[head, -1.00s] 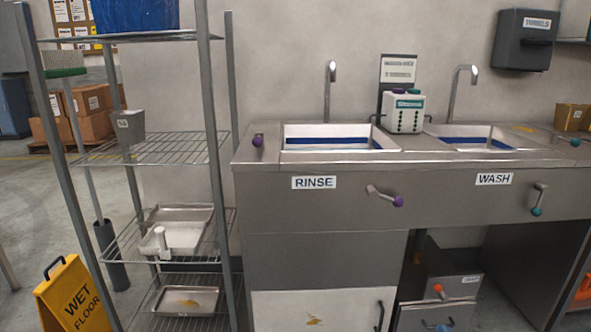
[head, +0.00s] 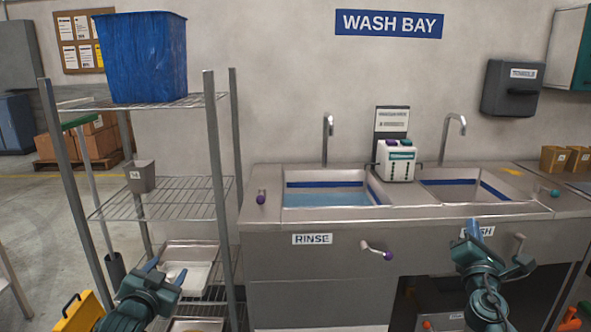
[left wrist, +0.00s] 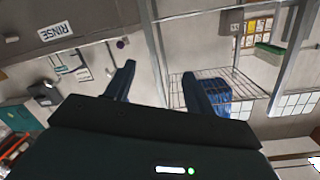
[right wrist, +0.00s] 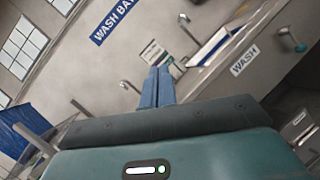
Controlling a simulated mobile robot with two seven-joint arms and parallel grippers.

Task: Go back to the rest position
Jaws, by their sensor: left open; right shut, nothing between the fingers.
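My left gripper (head: 166,269) is in front of the wire shelf rack at the lower left of the head view. Its two fingers stand apart with nothing between them, and they show in the left wrist view (left wrist: 158,78). My right gripper (head: 473,229) is in front of the sink unit, partly covering the WASH label (head: 485,232). Its fingers are together and empty in the right wrist view (right wrist: 157,75). I cannot tell from the pictures whether either gripper touches anything.
The wire rack (head: 218,180) at left carries a blue bin (head: 143,60), a grey scoop-like container (head: 140,177) and metal trays (head: 190,255). The rinse basin (head: 327,177), purple-knobbed lever (head: 377,250) and dispenser (head: 396,160) are ahead. A yellow floor sign (head: 78,313) stands lower left.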

